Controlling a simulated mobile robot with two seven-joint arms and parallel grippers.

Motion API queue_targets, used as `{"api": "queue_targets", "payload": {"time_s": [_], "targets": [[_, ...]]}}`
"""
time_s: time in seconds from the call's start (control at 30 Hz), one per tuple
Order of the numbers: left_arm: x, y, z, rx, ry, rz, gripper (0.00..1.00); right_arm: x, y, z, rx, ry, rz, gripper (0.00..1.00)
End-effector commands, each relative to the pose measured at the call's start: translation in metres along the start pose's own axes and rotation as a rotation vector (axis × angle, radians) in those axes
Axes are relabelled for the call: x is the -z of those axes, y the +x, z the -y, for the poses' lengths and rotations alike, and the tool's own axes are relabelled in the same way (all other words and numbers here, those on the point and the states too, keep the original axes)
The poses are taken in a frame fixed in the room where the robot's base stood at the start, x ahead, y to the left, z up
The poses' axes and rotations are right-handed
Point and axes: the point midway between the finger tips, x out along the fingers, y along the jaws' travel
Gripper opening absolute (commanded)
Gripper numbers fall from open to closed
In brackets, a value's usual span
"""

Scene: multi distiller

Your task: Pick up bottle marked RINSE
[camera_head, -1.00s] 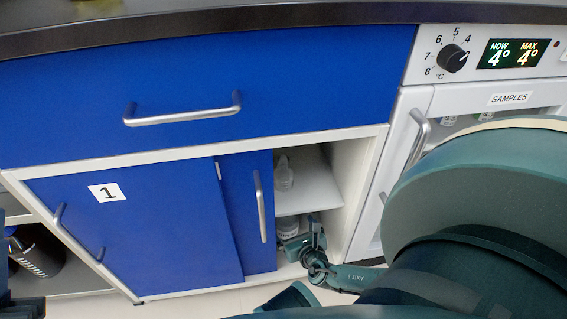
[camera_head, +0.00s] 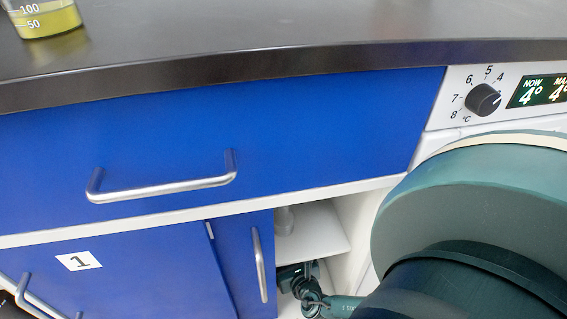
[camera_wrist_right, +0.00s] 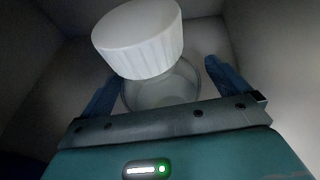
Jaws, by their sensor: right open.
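In the right wrist view, a bottle with a ribbed white cap (camera_wrist_right: 138,40) and a clear body stands between the two blue fingers of my right gripper (camera_wrist_right: 161,76). The fingers are open, one on each side of the bottle. No label shows, so I cannot tell whether it is marked RINSE. In the head view, my right gripper (camera_head: 293,277) is inside the open part of the cupboard, below the shelf, and is partly hidden. Another pale bottle (camera_head: 284,221) stands on the shelf above it, its label unreadable.
The white shelf (camera_head: 318,236) is just above my right gripper. The blue sliding door (camera_head: 228,262) closes in its left side, and the white side wall (camera_head: 362,215) its right. A beaker of yellow liquid (camera_head: 45,17) stands on the dark worktop (camera_head: 230,65).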

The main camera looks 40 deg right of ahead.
Motion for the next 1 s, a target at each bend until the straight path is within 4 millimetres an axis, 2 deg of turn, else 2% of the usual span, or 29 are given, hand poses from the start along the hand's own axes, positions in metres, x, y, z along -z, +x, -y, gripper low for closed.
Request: {"api": "queue_targets", "payload": {"time_s": [0.23,1.0], "targets": [[0.0007,0.0001,0.0006,-0.001,0.005,-0.002,0.25,0.0009,-0.0009,-0.0007,0.000,0.001,-0.001,1.00],[-0.0011,-0.0009,-0.0011,-0.001,-0.002,0.006,0.25,0.0005,-0.0004,-0.0004,0.000,0.000,0.000,0.37]]}}
